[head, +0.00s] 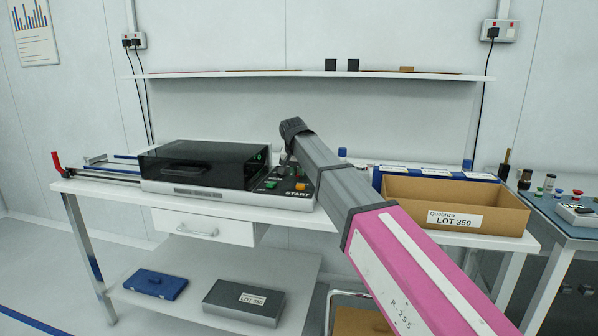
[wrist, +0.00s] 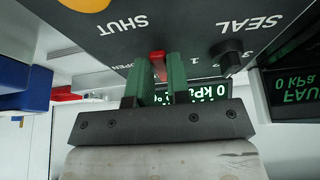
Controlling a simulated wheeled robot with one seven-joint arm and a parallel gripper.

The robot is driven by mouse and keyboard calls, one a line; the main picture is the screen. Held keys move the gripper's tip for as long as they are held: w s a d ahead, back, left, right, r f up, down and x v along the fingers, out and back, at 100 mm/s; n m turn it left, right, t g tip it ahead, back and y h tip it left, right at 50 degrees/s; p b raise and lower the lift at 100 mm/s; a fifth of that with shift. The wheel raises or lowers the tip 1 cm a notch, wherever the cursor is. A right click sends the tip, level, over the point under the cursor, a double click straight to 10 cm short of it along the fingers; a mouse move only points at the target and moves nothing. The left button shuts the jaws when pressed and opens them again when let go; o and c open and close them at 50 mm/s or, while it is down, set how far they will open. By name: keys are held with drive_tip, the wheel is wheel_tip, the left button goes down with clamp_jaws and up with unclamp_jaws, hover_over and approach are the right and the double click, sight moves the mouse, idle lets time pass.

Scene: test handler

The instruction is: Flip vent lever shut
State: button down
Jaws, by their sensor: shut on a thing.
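In the wrist view, which is upside down, a small red vent lever (wrist: 157,62) sticks out from a dark control panel (wrist: 185,28). My gripper (wrist: 163,72) has its two green fingers on either side of the lever and is shut on it. The panel carries the words SHUT and OPEN; the lever stands level with the OPEN label in the picture. In the head view the dark-lidded machine (head: 205,165) stands on the white bench, and my arm hides the lever and gripper there.
A black knob (wrist: 228,55) marked SEAL sits beside the lever. A display (wrist: 208,93) behind the fingers reads 0 kPa. In the head view, an open cardboard box (head: 455,205) labelled LOT 350 stands right of my arm. A shelf (head: 310,74) runs above the bench.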

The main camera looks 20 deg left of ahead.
drive_tip(key=c, duration=1.1)
unclamp_jaws()
drive_tip(key=v, duration=1)
drive_tip(key=shift+s+r, duration=0.2)
drive_tip(key=shift+r, duration=0.15)
drive_tip(key=shift+s, duration=0.1)
